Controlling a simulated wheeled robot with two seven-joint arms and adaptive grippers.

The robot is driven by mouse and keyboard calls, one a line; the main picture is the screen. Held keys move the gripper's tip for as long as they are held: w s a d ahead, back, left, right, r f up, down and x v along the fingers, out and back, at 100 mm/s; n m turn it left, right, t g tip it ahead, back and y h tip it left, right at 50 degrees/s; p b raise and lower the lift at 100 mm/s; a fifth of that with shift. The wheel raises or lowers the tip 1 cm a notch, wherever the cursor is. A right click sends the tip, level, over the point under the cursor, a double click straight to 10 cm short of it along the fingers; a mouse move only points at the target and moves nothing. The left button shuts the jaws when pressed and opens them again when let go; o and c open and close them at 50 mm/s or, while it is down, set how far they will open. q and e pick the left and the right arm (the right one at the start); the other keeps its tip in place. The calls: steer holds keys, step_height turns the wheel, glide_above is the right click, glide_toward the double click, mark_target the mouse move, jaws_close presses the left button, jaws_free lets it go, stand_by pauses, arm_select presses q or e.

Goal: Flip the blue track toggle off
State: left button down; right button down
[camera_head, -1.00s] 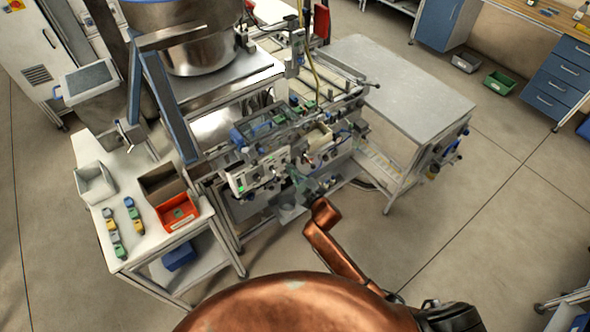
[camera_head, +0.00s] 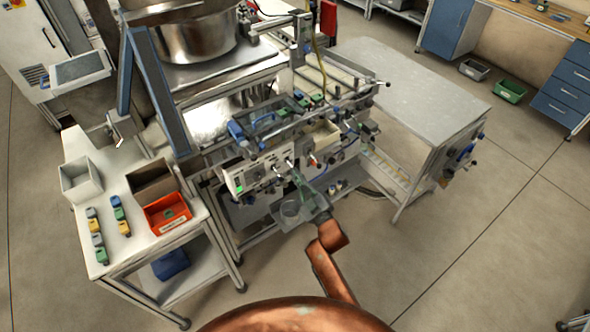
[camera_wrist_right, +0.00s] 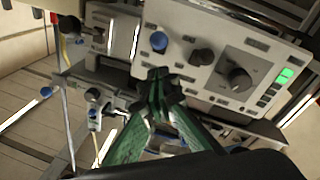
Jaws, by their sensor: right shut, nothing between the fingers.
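In the right wrist view, a blue-capped toggle (camera_wrist_right: 158,41) sticks out of a light grey control panel (camera_wrist_right: 215,32). My right gripper (camera_wrist_right: 158,76), with green fingers, is shut and empty. Its tips show just below the toggle in the picture; I cannot tell whether they touch it. In the head view, the control panel (camera_head: 236,176) is on the machine's front. My right gripper (camera_head: 292,166) is at the panel's right end, and I cannot make out the blue toggle there. My left gripper is not in view.
The panel also has a black knob (camera_wrist_right: 202,57), a large dial (camera_wrist_right: 239,79) and a lit green display (camera_wrist_right: 286,74). A table (camera_head: 105,163) with bins stands left, a grey-topped table (camera_head: 420,85) right. Floor at right (camera_head: 480,250) is clear.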

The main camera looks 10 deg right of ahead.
steer(key=a+p+v, duration=0.1)
steer(key=v, duration=1)
steer(key=shift+s+a+p, duration=0.3)
steer(key=shift+s+a, duration=0.05)
steer(key=shift+s, duration=0.05)
steer(key=shift+r, duration=0.1)
